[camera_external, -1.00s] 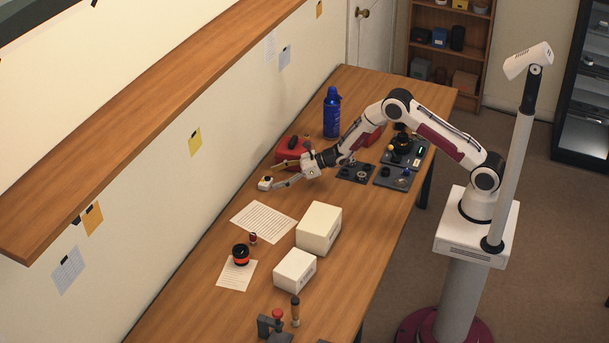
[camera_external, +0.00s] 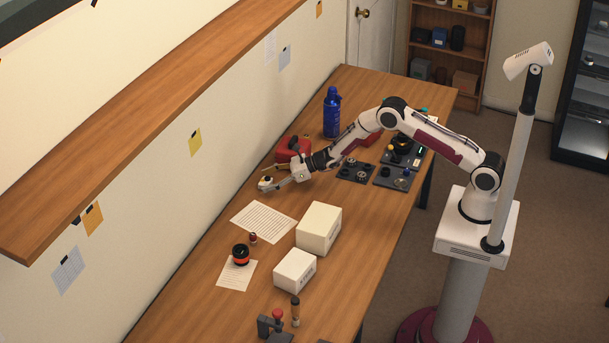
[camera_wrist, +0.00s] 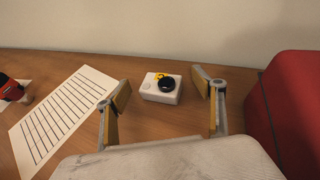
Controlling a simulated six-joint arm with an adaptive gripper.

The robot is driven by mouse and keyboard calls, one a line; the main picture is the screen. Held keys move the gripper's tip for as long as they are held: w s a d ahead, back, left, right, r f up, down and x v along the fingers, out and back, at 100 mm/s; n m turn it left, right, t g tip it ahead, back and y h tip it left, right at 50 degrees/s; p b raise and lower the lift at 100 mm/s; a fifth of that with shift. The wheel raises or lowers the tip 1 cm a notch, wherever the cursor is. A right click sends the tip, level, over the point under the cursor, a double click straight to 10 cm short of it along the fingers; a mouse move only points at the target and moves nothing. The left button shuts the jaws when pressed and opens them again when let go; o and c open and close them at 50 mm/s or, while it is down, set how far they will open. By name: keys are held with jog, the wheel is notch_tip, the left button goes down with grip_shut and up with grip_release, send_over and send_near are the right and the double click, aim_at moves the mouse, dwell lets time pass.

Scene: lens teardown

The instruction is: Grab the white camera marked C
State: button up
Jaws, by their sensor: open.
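The small white camera (camera_wrist: 160,88) has a black round lens and a yellow patch; I cannot read a letter on it. It sits on the table near the wall. In the external view the white camera (camera_external: 265,184) is at the tip of my gripper (camera_external: 272,177). In the wrist view my gripper (camera_wrist: 163,105) is open, with one finger on each side of the camera and a little nearer than it. Gaps show between the camera and both fingers, so nothing is held.
A red case (camera_wrist: 295,100) stands close to the right finger in the wrist view. A lined sheet (camera_wrist: 62,118) lies to the left. Two white boxes (camera_external: 318,228) (camera_external: 295,270) stand nearer the front. A blue bottle (camera_external: 332,112) stands behind.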

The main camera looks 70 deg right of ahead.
aim_at(268, 179)
jog(key=c, duration=1.2)
jog(key=shift+r, duration=5)
